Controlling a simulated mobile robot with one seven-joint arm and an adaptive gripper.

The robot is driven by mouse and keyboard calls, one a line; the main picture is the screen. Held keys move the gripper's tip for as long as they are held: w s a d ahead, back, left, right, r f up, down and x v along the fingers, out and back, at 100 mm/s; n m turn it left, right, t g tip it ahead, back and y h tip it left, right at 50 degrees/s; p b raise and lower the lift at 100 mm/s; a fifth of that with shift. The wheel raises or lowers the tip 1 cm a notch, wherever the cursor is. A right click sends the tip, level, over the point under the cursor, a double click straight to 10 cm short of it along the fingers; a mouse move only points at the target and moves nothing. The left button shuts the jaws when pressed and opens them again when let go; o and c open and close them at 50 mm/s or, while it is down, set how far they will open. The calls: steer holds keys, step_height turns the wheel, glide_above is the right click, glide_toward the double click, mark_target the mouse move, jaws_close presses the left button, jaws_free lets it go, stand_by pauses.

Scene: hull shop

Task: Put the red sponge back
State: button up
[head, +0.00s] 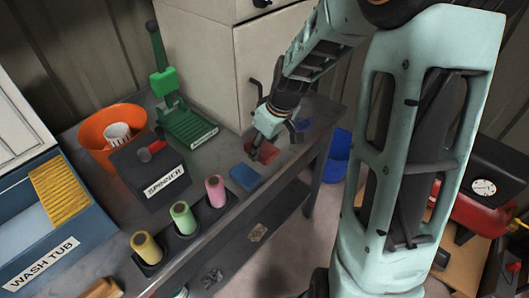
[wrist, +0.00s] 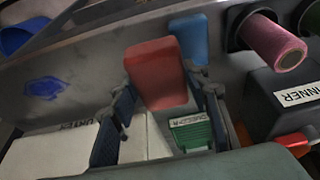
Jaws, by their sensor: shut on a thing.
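The red sponge (head: 264,150) is a flat block at the far right end of the grey bench, under my gripper (head: 260,146). In the wrist view the red sponge (wrist: 157,72) sits between the two dark fingers of my gripper (wrist: 165,90), which are shut on it. Whether it touches the bench or hangs just above it, I cannot tell. A blue sponge (head: 245,177) lies just nearer on the bench and also shows in the wrist view (wrist: 189,40).
Pink (head: 215,190), green (head: 183,217) and yellow (head: 146,247) spools stand in a row at the bench front. A black spinner box (head: 150,170), an orange bowl (head: 97,130) and a green press (head: 188,122) stand behind. A white cabinet (head: 215,65) rises behind my gripper.

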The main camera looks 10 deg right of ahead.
mark_target(266, 149)
steer(key=w+f, duration=0.1)
steer(key=w+d+f+b, duration=0.1)
steer(key=f, duration=0.1)
steer(key=w+f, duration=0.1)
steer(key=shift+d+f+b, duration=0.35)
steer(key=shift+f, duration=0.05)
steer(key=shift+w+d+f+b, duration=0.15)
steer(key=shift+f+b, duration=0.4)
steer(key=shift+f, duration=0.35)
steer(key=shift+w+a+f+b, duration=0.1)
steer(key=shift+f+b, duration=0.4)
steer(key=shift+f, duration=0.35)
steer(key=shift+f, duration=0.2)
steer(key=o, duration=1)
steer(key=shift+r, duration=0.15)
steer(key=shift+r, duration=0.2)
steer(key=v, duration=1.1)
steer(key=shift+s+d+r+b, duration=0.15)
steer(key=shift+r+b, duration=0.15)
steer(key=shift+r, duration=0.05)
